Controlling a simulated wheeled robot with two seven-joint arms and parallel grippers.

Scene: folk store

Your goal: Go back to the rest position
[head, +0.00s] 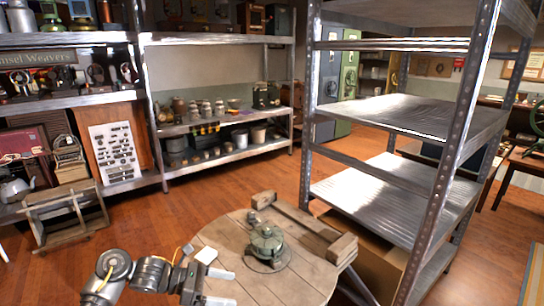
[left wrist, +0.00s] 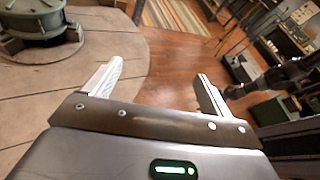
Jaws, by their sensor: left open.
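My left gripper (head: 222,287) is in the head view at the bottom, over the near left edge of a round wooden table (head: 215,240). Its two pale fingers are apart with nothing between them. In the left wrist view the same open fingers (left wrist: 155,85) show table edge and wood floor behind the gap. A green metal device (head: 266,243) with a round base stands on the table, to the right of the gripper and apart from it. It also shows at the top left of the left wrist view (left wrist: 35,20). My right gripper is not seen.
A wooden bar frame (head: 305,225) lies along the table's far right side. An empty metal shelf rack (head: 400,115) stands right of the table. Loaded shelves (head: 220,127) line the back wall. A wooden rack (head: 65,215) stands on the left floor. Open floor (head: 185,205) lies between.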

